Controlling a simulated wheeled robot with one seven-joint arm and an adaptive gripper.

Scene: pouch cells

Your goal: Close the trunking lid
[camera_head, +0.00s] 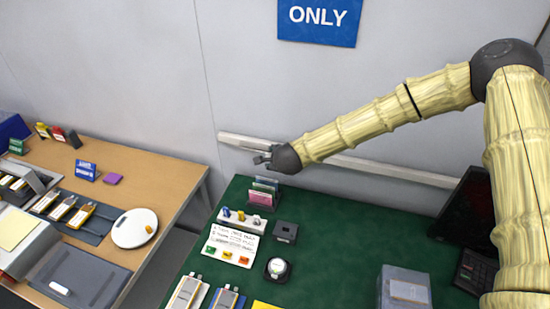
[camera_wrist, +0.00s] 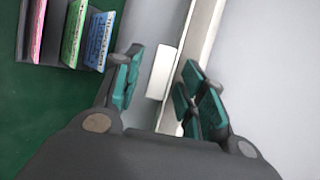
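The white trunking (camera_head: 370,166) runs along the grey wall just above the back edge of the green table. My gripper (camera_head: 262,157) is at its left part, in front of the wall. In the wrist view my gripper (camera_wrist: 163,68) is open, with teal finger pads apart. A small white block (camera_wrist: 160,80) shows between the fingers, beside the trunking (camera_wrist: 203,35); it may be a tab of the lid. The right finger overlaps the trunking in the picture. I cannot tell whether either finger touches it, or how far the lid stands open.
A rack of coloured cards (camera_head: 263,192) stands on the green table (camera_head: 340,250) below my gripper; its cards (camera_wrist: 97,40) show at the wrist view's upper left. A dark screen (camera_head: 467,210) stands at the right. A wooden table (camera_head: 165,175) with trays and a white scale is at left.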

